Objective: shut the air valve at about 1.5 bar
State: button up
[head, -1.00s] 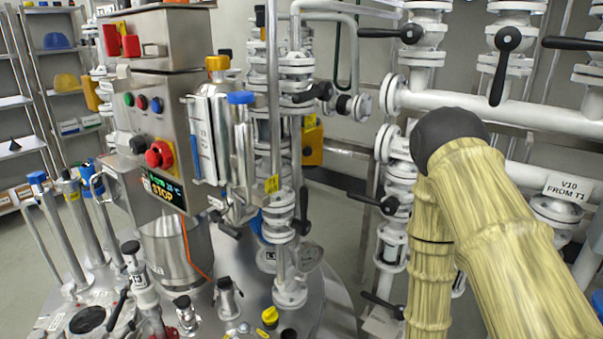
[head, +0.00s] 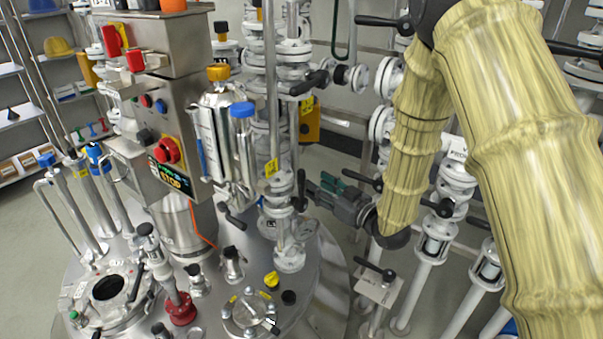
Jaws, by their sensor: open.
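My gripper (head: 318,192) is in the middle of the head view, pointing left, with its jaws open and nothing seen between them. Just left of it, close to the fingertips, a black valve lever (head: 301,187) stands upright on a white flanged pipe. I cannot tell whether they touch. A small round gauge (head: 307,229) sits low on the same pipe, below my gripper; its reading is too small to make out. No label shows that names the air valve.
A steel control box (head: 180,105) with a red stop button stands left, over the round steel vessel lid (head: 215,310) with several fittings. White pipes with black-handled valves (head: 375,270) fill the right.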

aim_at(304, 177)
jog(key=p+x, duration=0.1)
jog(key=x, duration=0.6)
jog(key=shift+w+a, duration=0.25)
grip_shut()
